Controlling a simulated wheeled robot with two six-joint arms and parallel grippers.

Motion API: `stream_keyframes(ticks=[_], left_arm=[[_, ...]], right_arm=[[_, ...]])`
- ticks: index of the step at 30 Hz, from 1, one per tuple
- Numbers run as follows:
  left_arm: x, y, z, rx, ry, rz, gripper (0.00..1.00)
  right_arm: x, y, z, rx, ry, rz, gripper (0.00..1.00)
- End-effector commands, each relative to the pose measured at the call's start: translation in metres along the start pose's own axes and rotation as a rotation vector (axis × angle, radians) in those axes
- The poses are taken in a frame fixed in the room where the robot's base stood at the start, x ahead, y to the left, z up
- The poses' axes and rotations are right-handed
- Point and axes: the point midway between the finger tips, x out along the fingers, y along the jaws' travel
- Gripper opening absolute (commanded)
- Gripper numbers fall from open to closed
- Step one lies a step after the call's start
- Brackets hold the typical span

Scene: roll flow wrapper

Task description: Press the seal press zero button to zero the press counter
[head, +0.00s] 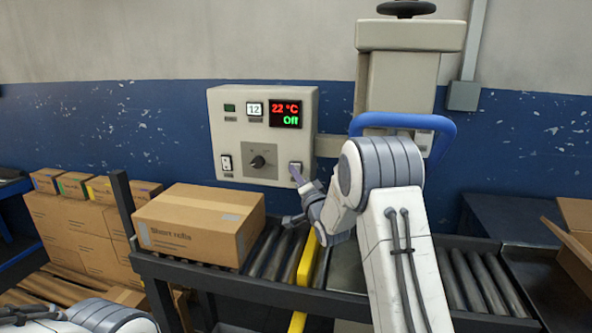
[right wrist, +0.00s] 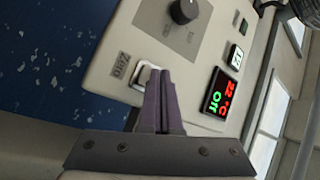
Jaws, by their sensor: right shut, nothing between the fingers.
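The pale control box (head: 228,110) hangs on the wall. The zero button (right wrist: 145,74) is a light square at its lower right, beside the label ZERO (right wrist: 121,68) in the right wrist view. The button also shows in the head view (head: 296,165), partly behind my fingertips. The press counter (head: 255,109) reads 12. My right gripper (head: 295,174) is shut and empty, its fingertips at the button. In the right wrist view its purple fingers (right wrist: 160,75) overlap the button's edge; I cannot tell whether they touch or press it. My left gripper is not visible.
The box also has a display (head: 286,114) reading 22 °C and Off, a knob (head: 258,161) and a rocker switch (head: 227,163). A blue handle (head: 405,121) is on the press at right. A Short rolls carton (head: 200,225) sits on the roller conveyor (head: 262,288) below.

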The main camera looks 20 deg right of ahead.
Motion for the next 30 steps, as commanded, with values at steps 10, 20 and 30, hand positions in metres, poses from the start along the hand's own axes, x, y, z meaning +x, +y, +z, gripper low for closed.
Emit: stream_keyframes(ticks=[10,20,30], left_arm=[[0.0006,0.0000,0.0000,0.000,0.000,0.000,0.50],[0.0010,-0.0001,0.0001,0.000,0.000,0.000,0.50],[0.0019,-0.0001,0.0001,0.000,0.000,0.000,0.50]], right_arm=[[0.0034,0.0023,-0.0019,0.000,0.000,0.000,0.00],[0.0062,0.0040,-0.0037,0.000,0.001,0.001,0.00],[0.0047,0.0031,-0.0031,0.000,0.001,0.001,0.00]])
